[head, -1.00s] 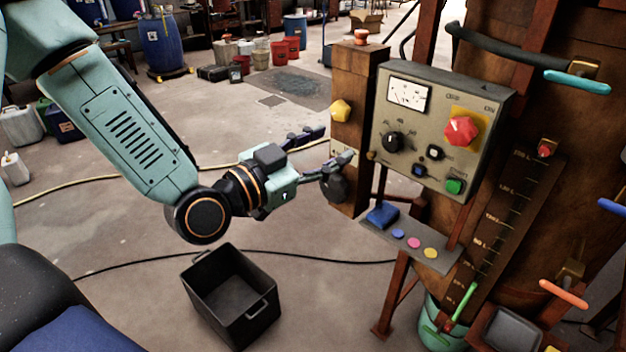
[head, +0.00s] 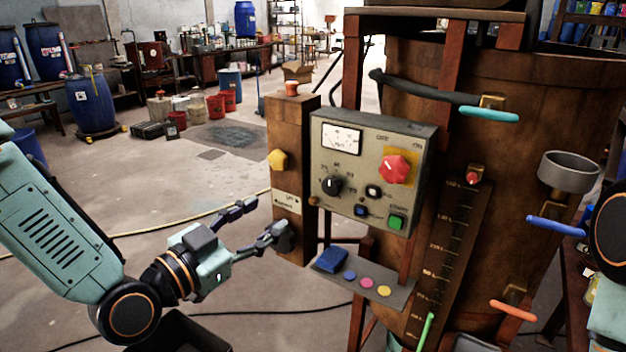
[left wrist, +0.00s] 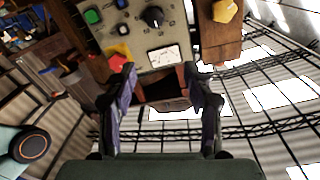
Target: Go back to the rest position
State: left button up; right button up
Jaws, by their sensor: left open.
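My left gripper (head: 264,221) is open and empty, just in front of the lower part of a wooden post (head: 294,140). One finger overlaps the post's lower edge in the head view; I cannot tell whether it touches. In the left wrist view my left gripper (left wrist: 162,98) shows two spread fingers with nothing between them. The grey control panel (head: 362,170) beside the post carries a meter, a black dial, a red knob and a green button. A link of my right arm shows at the right edge, but its gripper is out of view.
A wooden vat (head: 540,120) with coloured handles stands right of the panel. A small shelf (head: 398,299) with a blue block and coloured discs juts out below the panel. A black bin (head: 175,335) is under my left arm. Open floor lies at left.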

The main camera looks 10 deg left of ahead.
pick_arm(q)
jog(key=s+a+f+n+g+y+b, duration=0.15)
jog(key=s+f+n+g, duration=0.3)
jog(key=f, duration=0.75)
jog(key=s+f+n+g+y+b, duration=0.25)
jog(key=s+f+n+g, duration=0.2)
jog(key=f, duration=0.75)
jog(key=s+f+g+y+b, duration=0.3)
jog(key=s+f+g, duration=0.4)
jog(key=s+f, duration=1.1)
jog(key=s+b, duration=0.1)
jog(key=s, duration=0.1)
jog(key=shift+s+a+m+g, duration=0.3)
jog(key=shift+s+a+m, duration=0.05)
jog(key=shift+s+m, duration=0.05)
